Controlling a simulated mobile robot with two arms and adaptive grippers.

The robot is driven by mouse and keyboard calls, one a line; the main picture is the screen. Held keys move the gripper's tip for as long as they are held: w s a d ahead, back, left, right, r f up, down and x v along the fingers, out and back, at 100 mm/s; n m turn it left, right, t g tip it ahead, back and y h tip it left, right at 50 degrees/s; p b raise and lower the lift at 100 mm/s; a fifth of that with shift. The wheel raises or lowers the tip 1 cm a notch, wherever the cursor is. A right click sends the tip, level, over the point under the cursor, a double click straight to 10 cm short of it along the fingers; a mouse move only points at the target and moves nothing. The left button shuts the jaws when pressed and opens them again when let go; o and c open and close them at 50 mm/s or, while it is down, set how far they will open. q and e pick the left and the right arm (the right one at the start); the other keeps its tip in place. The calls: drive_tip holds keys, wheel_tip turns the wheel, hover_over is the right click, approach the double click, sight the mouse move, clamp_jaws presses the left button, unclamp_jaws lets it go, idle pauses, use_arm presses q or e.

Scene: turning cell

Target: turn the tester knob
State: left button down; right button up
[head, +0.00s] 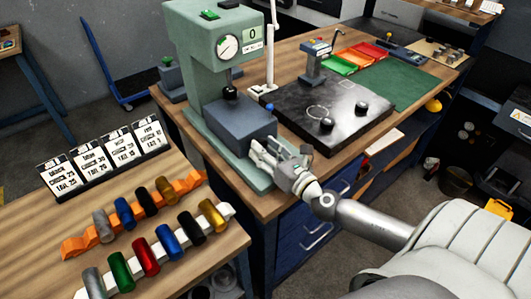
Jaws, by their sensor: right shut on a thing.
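The tester (192,50) is a pale green, C-shaped machine with a round dial gauge (228,46) and a small green display on its head. A dark blue-grey block (236,128) sits on its base under the black-tipped spindle (230,91). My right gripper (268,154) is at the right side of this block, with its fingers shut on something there. The knob is mostly hidden by the fingers, so its angle cannot be told. My left gripper is not in view.
A black plate (338,104) with black knobs lies right of the tester, beside a green mat (402,84) and coloured trays (366,53). At front left, coloured cylinders lie on an orange rack (73,248) and a white rack (122,284), near printed cards (105,152).

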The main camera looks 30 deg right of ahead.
drive_tip(key=o, duration=1)
drive_tip(key=shift+s+d, duration=0.15)
drive_tip(key=shift+s, duration=1.85)
drive_tip(key=shift+s+d, duration=0.15)
drive_tip(key=shift+s, duration=1.85)
drive_tip(key=shift+s+d, duration=0.15)
drive_tip(key=shift+s, duration=1.85)
